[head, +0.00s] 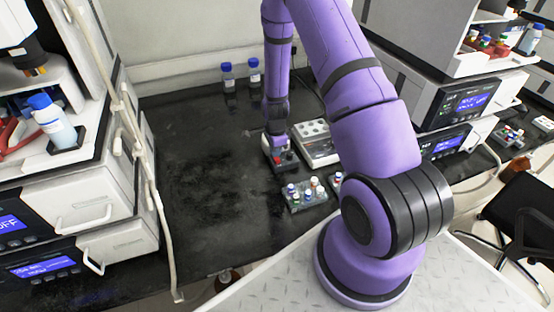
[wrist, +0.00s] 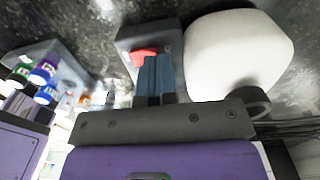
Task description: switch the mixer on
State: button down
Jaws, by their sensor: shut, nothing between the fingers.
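A small device, seemingly the mixer (head: 285,168), stands on the dark bench under my gripper (head: 277,143) in the head view. It has a pale body, a dark top and a red part. In the wrist view a grey panel (wrist: 170,40) bears a red switch (wrist: 145,55), beside a rounded white body (wrist: 240,55). My gripper (wrist: 156,62) is shut and empty, its blue fingertips over the panel just right of the red switch. I cannot tell whether they touch it. The fingers partly cover the panel, and I cannot tell the switch's position.
A grey box with round wells (head: 314,142) stands close right of the device. A rack of small capped vials (head: 305,195) is in front. Two blue-capped bottles (head: 241,76) stand at the back. The bench (head: 200,170) is clear to the left.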

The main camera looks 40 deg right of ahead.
jog(key=shift+f, duration=0.45)
dwell(0.3)
jog(key=shift+r, duration=2.55)
jog(key=shift+r, duration=0.15)
jog(key=s+a+r+n+t, duration=0.1)
jog(key=a+r+n, duration=0.2)
jog(key=r, duration=0.6)
jog(key=s+a+r+n+t, duration=0.1)
jog(key=s+a+r+n, duration=0.15)
jog(key=r, duration=0.75)
jog(key=s+a+r+n+t, duration=0.15)
jog(key=r+n, duration=0.25)
jog(key=r, duration=0.5)
jog(key=s+a+r+n+t, duration=0.1)
jog(key=s+a+r+n, duration=0.2)
jog(key=s+r+n, duration=0.3)
jog(key=s+a+r+n, duration=0.3)
jog(key=s+r, duration=0.6)
jog(key=s, duration=0.6)
jog(key=n, duration=0.2)
jog(key=shift+s+r+n+t, duration=0.25)
jog(key=shift+r+n+t, duration=0.1)
jog(key=shift+r, duration=0.05)
